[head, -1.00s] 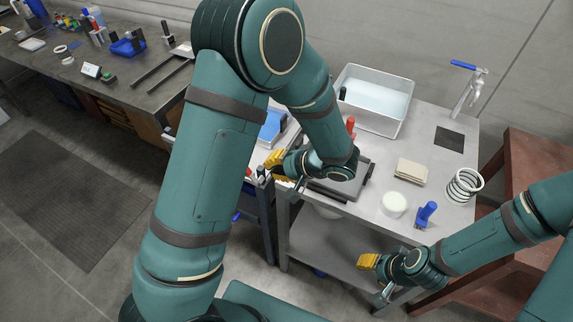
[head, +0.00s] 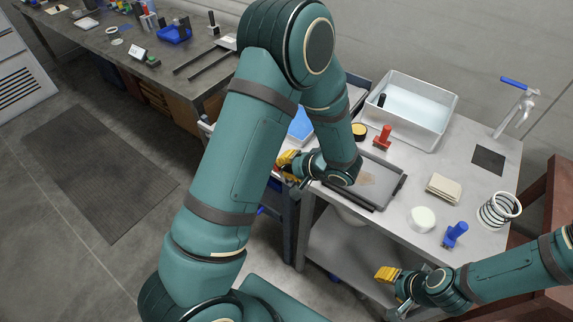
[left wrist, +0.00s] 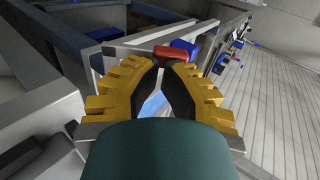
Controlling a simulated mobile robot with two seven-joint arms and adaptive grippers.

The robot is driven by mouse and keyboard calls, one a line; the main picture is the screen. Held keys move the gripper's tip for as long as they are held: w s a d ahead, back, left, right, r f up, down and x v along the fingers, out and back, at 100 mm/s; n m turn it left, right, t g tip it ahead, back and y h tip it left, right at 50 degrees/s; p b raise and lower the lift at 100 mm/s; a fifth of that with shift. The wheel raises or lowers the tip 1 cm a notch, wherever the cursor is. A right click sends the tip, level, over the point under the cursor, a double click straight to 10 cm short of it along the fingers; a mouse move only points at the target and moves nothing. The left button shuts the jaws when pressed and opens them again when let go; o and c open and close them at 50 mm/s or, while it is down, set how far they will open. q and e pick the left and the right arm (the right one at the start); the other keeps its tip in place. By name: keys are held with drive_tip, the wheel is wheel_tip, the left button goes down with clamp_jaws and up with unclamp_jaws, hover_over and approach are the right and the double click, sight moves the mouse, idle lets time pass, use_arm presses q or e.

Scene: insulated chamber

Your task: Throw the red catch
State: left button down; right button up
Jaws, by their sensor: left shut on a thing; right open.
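The red catch (left wrist: 177,52) shows in the left wrist view at the tips of the yellow-padded fingers. My left gripper (left wrist: 160,66) is shut on it, and the fingertips cover part of it. A blue piece (left wrist: 186,46) sits right behind the red catch. In the head view my left gripper (head: 287,163) is at the left side of the grey table, by a dark blue frame, and my forearm hides much of that spot; I cannot make out the catch there. My right gripper (head: 391,290) is open and empty in front of the table's lower shelf.
The grey table (head: 375,229) holds a white basin (head: 447,105), a red-handled tool (head: 383,138), a dark tray (head: 398,186), a blue-handled tool (head: 455,234) and a wire coil (head: 499,210). A long bench (head: 95,42) stands at the back left. Floor at the left is open.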

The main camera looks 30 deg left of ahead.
use_arm(q)
drive_tip(key=shift+a+f+h+b, duration=0.1)
drive_tip(key=shift+a+h+b, duration=0.25)
drive_tip(key=shift+h, duration=0.25)
drive_tip(key=a+h, duration=0.1)
drive_tip(key=h, duration=0.1)
drive_tip(key=a+f+h+p, duration=0.1)
drive_tip(key=h, duration=0.2)
drive_tip(key=a+f+h+p, duration=0.1)
drive_tip(key=h, duration=0.1)
drive_tip(key=shift+w+g+h, duration=0.1)
drive_tip(key=shift+g+h, duration=0.3)
drive_tip(key=shift+d, duration=0.1)
idle(0.6)
